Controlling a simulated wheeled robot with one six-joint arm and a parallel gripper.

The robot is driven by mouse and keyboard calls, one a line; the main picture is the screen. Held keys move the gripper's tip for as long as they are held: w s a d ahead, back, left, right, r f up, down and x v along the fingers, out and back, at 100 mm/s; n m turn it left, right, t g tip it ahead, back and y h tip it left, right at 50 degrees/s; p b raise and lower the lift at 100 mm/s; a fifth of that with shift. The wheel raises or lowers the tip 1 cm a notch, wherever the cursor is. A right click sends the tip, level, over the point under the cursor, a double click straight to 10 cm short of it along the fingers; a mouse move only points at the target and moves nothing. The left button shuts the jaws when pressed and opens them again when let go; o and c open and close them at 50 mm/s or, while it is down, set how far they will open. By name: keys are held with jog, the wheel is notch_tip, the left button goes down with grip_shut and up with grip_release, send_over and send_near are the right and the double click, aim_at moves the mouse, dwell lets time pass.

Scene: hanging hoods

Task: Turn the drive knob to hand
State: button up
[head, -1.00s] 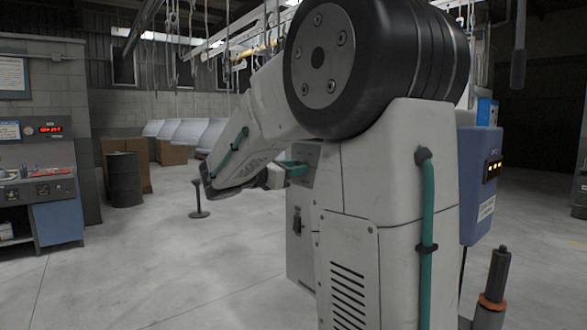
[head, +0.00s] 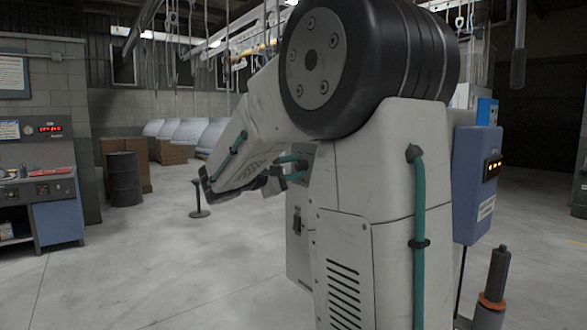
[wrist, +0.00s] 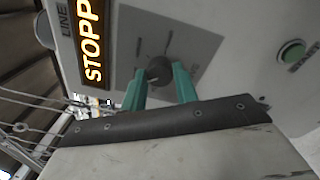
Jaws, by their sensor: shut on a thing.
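The drive knob (wrist: 158,68) is a small dark round knob on a darker grey plate of a light grey panel, in the wrist view. Faint marks sit around it, too small to read, and I cannot tell which one it points at. My gripper (wrist: 159,77) has its two teal fingers on either side of the knob, shut on it. In the head view my gripper (head: 295,167) shows its teal fingers against the grey control box (head: 297,245), partly behind my arm. The knob is hidden there.
A lit amber sign reading "STOPP" (wrist: 92,40) is left of the knob in the wrist view, its end cut off. A green button (wrist: 291,53) marked START is at right. A small black post (head: 198,200) stands on open floor left of the box.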

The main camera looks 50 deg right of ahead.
jog(key=m, duration=0.6)
jog(key=shift+m, duration=0.4)
jog(key=m+g, duration=0.1)
jog(key=m, duration=0.5)
jog(key=shift+w+f+m, duration=0.1)
jog(key=shift+m, duration=0.2)
jog(key=m, duration=0.6)
jog(key=shift+m+y, duration=0.3)
jog(key=shift+m, duration=0.1)
jog(key=m, duration=0.6)
jog(key=shift+w+m, duration=0.1)
jog(key=shift+m, duration=0.2)
jog(key=o, duration=1)
jog(key=shift+c, duration=0.2)
